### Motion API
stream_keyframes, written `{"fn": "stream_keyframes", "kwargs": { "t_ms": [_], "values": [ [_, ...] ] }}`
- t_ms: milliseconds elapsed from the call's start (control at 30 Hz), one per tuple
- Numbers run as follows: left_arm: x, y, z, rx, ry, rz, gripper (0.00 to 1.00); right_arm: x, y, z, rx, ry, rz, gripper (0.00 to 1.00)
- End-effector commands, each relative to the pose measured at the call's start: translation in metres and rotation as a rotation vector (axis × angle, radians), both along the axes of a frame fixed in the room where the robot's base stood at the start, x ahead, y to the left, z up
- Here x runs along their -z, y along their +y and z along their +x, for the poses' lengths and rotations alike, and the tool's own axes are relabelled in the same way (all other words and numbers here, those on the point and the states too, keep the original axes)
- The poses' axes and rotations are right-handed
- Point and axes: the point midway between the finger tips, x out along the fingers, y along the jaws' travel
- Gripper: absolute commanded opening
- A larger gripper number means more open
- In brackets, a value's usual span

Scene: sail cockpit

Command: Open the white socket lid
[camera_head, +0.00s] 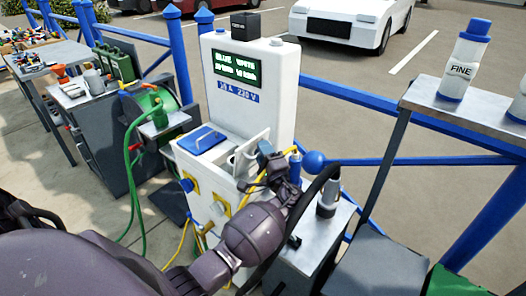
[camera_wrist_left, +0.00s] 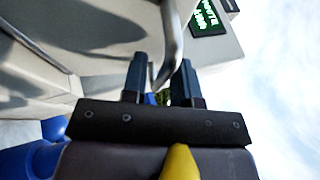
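The white socket lid (camera_head: 253,150) stands tilted up on the right part of the white pedestal's (camera_head: 251,82) lower front. A round socket opening shows just left of it. My left gripper (camera_head: 266,160) is at the lid's right side, close to it. In the left wrist view the gripper's (camera_wrist_left: 160,82) two dark fingers are apart. A grey curved edge (camera_wrist_left: 173,35), likely the lid's, comes down to the gap between the fingertips. I cannot tell whether it touches a finger. My right gripper is not in view.
A closed blue lid (camera_head: 202,139) lies left of the white one. A shelf (camera_head: 470,110) with bottles is at right, a green hose reel (camera_head: 150,110) at left.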

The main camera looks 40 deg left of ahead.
Motion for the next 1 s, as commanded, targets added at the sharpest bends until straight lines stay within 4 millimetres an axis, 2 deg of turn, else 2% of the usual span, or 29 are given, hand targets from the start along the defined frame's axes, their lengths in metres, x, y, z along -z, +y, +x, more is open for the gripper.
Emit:
{"fn": "stream_keyframes", "kwargs": {
  "t_ms": [33,167,667,1000],
  "values": [
    [0.0,0.0,0.0,0.0,0.0,0.0,0.19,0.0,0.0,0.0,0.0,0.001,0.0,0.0],
    [0.0,0.0,0.0,0.0,0.0,0.0,0.0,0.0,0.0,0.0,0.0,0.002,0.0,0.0],
    [-0.005,0.004,0.0,0.0,0.001,-0.042,0.0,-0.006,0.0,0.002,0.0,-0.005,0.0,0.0],
    [-0.018,0.027,0.002,0.0,0.015,-0.264,0.0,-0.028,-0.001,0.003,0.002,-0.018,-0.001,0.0]
  ]
}}
